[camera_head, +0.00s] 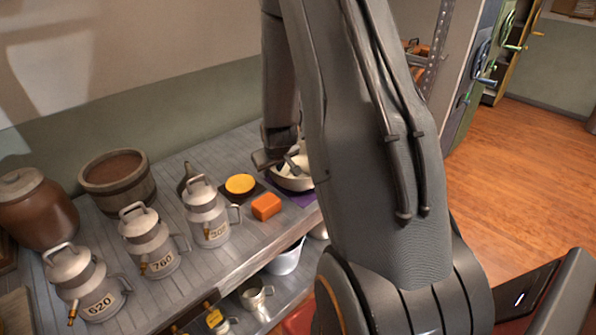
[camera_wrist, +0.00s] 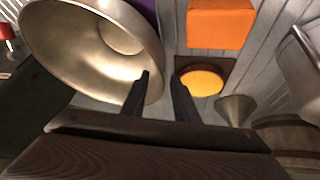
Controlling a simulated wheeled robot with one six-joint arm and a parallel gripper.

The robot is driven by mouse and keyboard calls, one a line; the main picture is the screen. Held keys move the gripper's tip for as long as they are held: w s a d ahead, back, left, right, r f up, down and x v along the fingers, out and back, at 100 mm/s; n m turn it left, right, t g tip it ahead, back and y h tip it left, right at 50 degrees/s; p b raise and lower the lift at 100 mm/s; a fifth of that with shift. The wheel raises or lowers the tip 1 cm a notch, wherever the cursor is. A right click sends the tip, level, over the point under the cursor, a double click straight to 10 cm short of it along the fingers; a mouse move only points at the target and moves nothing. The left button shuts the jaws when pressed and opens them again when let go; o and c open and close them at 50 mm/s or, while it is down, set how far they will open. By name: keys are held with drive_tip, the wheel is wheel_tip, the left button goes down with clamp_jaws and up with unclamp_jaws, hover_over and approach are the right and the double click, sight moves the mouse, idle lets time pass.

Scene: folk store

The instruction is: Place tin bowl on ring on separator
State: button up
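The tin bowl (camera_wrist: 62,35) is a wide, shiny metal bowl filling the upper left of the wrist view. In the head view the bowl (camera_head: 294,183) sits at the right of the counter, on or by a purple mat (camera_head: 305,198), partly hidden by my arm. My gripper (camera_wrist: 161,78) is open, its two dark fingers apart. The left finger overlaps the bowl's inside near its rim and the right finger is outside it. I cannot tell whether they touch the rim. I cannot make out a separator or its ring; my arm hides part of the head view.
An orange block (camera_head: 266,206) and a yellow disc (camera_head: 240,184) on a dark square lie left of the bowl. Several numbered metal cans, including one can (camera_head: 207,215), stand farther left, with a wooden tub (camera_head: 118,182) behind. A lower shelf holds a white bucket (camera_head: 286,260).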

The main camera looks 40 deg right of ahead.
drive_tip(key=shift+p+x, duration=0.5)
drive_tip(key=shift+x, duration=1.5)
drive_tip(key=shift+c, duration=0.3)
clamp_jaws()
